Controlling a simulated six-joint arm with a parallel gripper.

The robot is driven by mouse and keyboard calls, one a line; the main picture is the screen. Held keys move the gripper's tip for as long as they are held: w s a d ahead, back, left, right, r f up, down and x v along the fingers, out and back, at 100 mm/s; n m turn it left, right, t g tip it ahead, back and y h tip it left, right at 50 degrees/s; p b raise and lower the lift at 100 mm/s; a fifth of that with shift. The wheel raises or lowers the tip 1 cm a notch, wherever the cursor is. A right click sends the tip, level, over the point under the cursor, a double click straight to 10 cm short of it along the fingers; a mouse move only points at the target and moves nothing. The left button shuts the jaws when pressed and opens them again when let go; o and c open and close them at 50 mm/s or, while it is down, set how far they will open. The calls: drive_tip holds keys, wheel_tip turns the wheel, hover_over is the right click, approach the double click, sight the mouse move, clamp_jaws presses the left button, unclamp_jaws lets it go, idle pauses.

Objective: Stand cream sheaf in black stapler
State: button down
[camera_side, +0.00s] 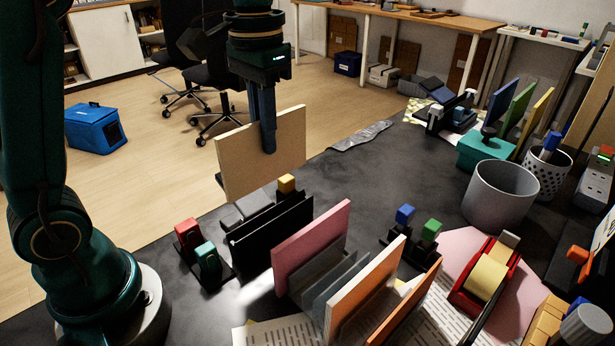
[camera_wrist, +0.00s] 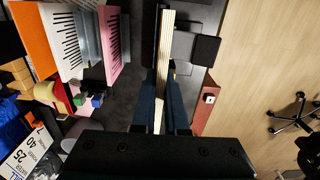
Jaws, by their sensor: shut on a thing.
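The cream sheaf (camera_side: 232,165) is a flat upright board. My gripper (camera_side: 268,148) is shut on its upper middle and holds it in the air. In the wrist view the sheaf (camera_wrist: 166,35) shows edge-on between my two fingers (camera_wrist: 164,85). What looks like the black stapler (camera_side: 272,232), a dark slotted holder with upright walls and a yellow block (camera_side: 286,183) behind it, stands on the dark table. In the side view the sheaf hangs above and behind it, clear of its slot. The exact gap below the sheaf is hard to tell.
Grey holders with a pink sheaf (camera_side: 312,235) and an orange-edged sheaf (camera_side: 365,285) stand to the right. Red (camera_side: 188,233) and green (camera_side: 207,256) blocks stand left. A grey bin (camera_side: 500,195) and tape dispenser (camera_side: 485,278) are farther right.

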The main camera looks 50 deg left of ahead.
sight(268, 171)
drive_tip(key=shift+f, duration=2.7)
drive_tip(key=shift+f, duration=0.5)
drive_tip(key=shift+f, duration=0.6)
drive_tip(key=shift+f, duration=0.15)
drive_tip(key=shift+f, duration=0.4)
drive_tip(key=shift+f, duration=0.2)
drive_tip(key=shift+f, duration=0.6)
drive_tip(key=shift+f, duration=0.4)
